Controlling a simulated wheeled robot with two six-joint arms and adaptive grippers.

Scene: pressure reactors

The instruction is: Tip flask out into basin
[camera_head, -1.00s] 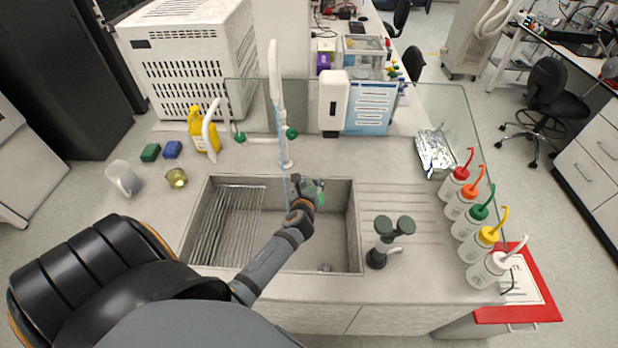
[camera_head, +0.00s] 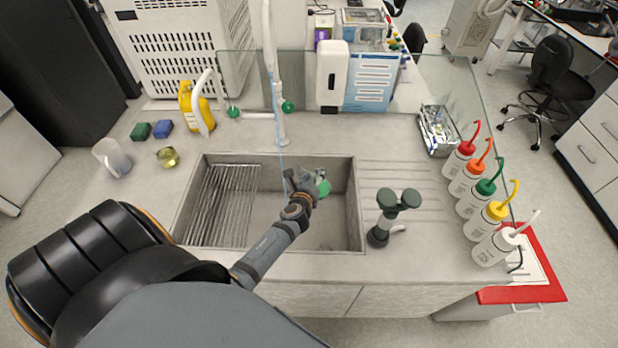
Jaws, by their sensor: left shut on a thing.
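My left gripper (camera_head: 305,187) reaches over the right half of the grey sink basin (camera_head: 356,205) from the front left. It is shut on a small clear flask (camera_head: 314,174). Green shows on the flask's right side; I cannot tell whether it is liquid or a cap. The gripper hides part of the flask, and its exact tilt and mouth are hard to make out. I see no clear stream leaving it. My right gripper is not in view.
A tap (camera_head: 281,110) stands behind the basin, with a glass screen around the back. An eyewash fitting (camera_head: 380,225) stands right of the basin, then several wash bottles (camera_head: 480,200). A beaker (camera_head: 112,158) and a yellowish glass dish (camera_head: 168,157) stand left.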

